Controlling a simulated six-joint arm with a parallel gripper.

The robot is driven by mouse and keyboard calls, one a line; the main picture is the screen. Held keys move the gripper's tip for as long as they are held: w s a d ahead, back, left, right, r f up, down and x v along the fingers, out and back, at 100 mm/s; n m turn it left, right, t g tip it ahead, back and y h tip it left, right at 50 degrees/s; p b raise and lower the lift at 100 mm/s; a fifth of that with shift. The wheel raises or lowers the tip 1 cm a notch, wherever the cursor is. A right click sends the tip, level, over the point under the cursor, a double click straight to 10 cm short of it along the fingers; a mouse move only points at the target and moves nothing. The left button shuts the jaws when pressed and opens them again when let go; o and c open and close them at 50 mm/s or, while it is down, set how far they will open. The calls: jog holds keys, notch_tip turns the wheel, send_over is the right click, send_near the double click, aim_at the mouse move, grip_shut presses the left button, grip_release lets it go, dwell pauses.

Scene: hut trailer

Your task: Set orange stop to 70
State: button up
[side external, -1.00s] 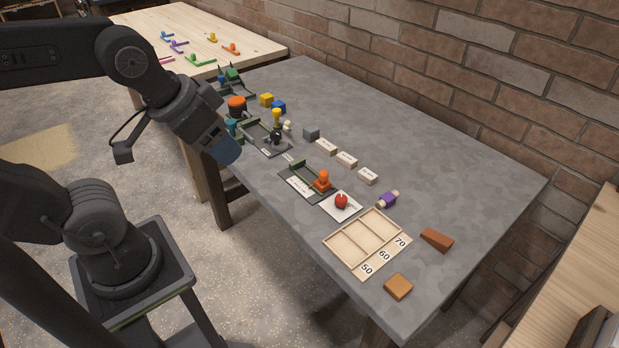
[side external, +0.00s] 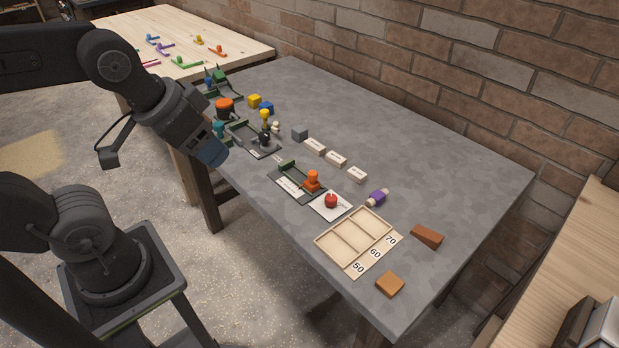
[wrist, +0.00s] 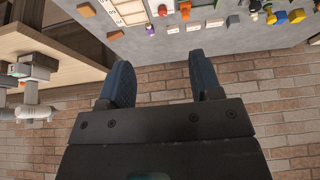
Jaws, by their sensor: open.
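The orange stop (side external: 312,181) stands upright at the right end of a dark green-edged rail fixture (side external: 284,187) with a white scale strip, near the table's front edge. The strip's marks are too small to read. In the wrist view the orange stop (wrist: 185,10) shows at the top. My gripper (side external: 211,153) hangs by the table's front left edge, well left of the orange stop and apart from it. In the wrist view my gripper (wrist: 161,82) has its two fingers wide apart with nothing between them.
A wooden tray (side external: 330,248) marked 50, 60 and 70 lies right of a red object on a white card (side external: 323,211). White labelled blocks (side external: 336,159) and a purple piece (side external: 377,197) lie behind. Other fixtures crowd the table beside my gripper. The table's back right is clear.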

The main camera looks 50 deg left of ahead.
dwell(0.3)
jog(key=shift+c, duration=0.6)
jog(key=n+g, duration=0.4)
jog(key=g, duration=0.2)
send_over(313, 173)
notch_tip(313, 173, down, 12)
notch_tip(313, 173, down, 14)
jog(key=shift+a+r, duration=0.1)
jog(key=shift+r, duration=0.1)
grip_shut()
